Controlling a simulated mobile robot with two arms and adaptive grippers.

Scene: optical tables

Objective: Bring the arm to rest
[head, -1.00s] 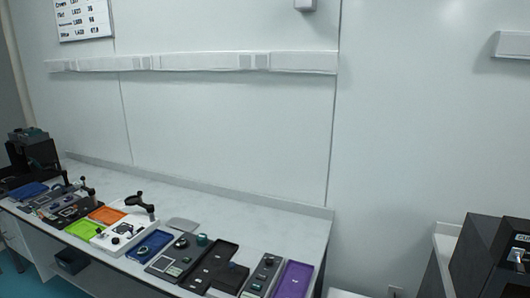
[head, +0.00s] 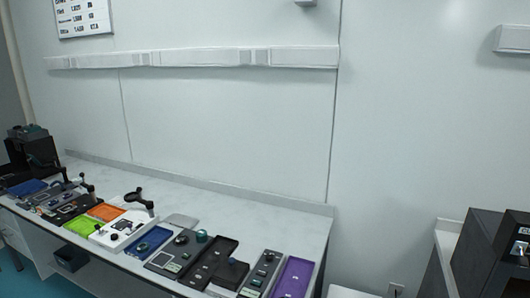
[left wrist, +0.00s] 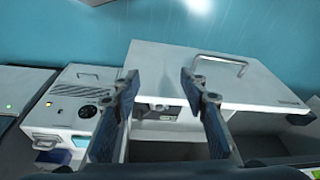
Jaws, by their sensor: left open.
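My left gripper (left wrist: 160,92) shows in the left wrist view with its two blue-padded fingers spread apart and nothing between them. Behind the fingers is a white box with a flat lid and a metal handle (left wrist: 222,62). I cannot tell whether the fingers are near it or well apart from it. Neither arm shows in the head view, and my right gripper is in no view.
In the head view, a long white bench (head: 270,212) carries coloured trays, including a purple tray (head: 293,278), and several instruments. A dark machine (head: 488,255) stands at the right. The left wrist view shows a grey vented unit (left wrist: 75,98) and teal floor (left wrist: 60,35).

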